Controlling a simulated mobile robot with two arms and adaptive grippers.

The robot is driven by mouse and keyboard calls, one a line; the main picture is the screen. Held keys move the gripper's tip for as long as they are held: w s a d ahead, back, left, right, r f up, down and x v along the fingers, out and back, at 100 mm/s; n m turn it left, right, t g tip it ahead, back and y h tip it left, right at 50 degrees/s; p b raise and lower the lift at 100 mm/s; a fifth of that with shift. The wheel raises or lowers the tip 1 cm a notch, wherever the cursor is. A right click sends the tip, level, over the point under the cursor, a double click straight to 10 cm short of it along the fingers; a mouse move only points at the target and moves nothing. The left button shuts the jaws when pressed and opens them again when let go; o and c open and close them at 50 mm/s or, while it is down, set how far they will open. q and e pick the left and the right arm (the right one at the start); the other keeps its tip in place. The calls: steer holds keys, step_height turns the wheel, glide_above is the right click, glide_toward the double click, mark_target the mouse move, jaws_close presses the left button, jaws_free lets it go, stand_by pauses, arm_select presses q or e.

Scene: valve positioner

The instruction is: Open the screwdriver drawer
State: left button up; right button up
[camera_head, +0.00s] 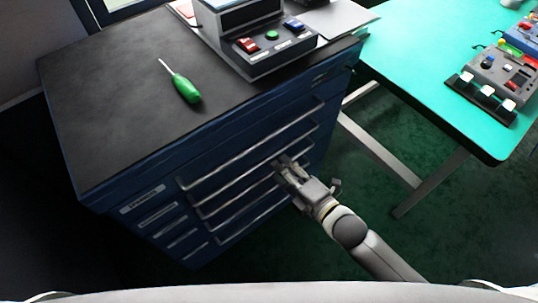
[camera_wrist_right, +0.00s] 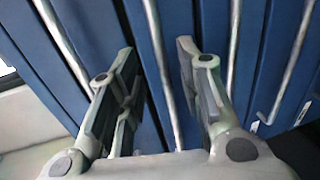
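The blue drawer cabinet (camera_head: 165,180) has several stacked drawers with long metal bar handles; they look shut. Its labels are too small to read, so I cannot tell which drawer is the screwdriver drawer. My right gripper (camera_head: 283,163) is at the cabinet front, near the right part of the handles. In the right wrist view my right gripper (camera_wrist_right: 157,50) has its fingers apart, with one drawer handle (camera_wrist_right: 158,60) running between them. I see no finger pressed on that handle. My left gripper is not in view.
A green-handled screwdriver (camera_head: 186,88) lies on the black cabinet top (camera_head: 110,110). A control box with coloured buttons (camera_head: 272,45) stands at the back of the top. A green table (camera_head: 420,70) with devices stands to the right. Floor is clear around my right forearm.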

mark_target(269, 156)
steer(key=x, duration=0.6)
steer(key=shift+w+a, duration=0.2)
jaws_close()
steer(key=shift+f, duration=0.1)
